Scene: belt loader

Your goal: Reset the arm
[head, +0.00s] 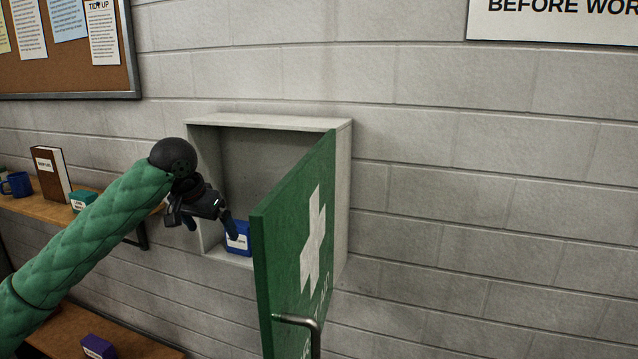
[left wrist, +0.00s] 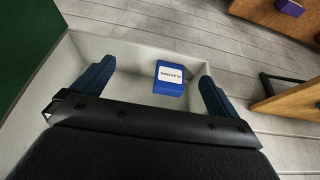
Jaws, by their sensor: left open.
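My left arm reaches in from the left in the head view, and my left gripper (head: 210,228) is at the open front of the white wall cabinet (head: 342,200). In the left wrist view the gripper (left wrist: 152,92) is open, its two blue fingers apart with nothing between them. A blue labelled box (head: 238,240) stands on the cabinet floor by the fingertips; it also shows in the left wrist view (left wrist: 169,86), beyond the fingers and apart from them. The green cabinet door (head: 285,230) with a white cross stands open. My right gripper is not in view.
A wooden shelf (head: 20,206) at left holds a brown book (head: 52,174), a blue mug (head: 18,184) and a teal box (head: 83,201). A lower shelf (head: 135,345) carries a purple box (head: 97,347). The open door sticks out right of the gripper.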

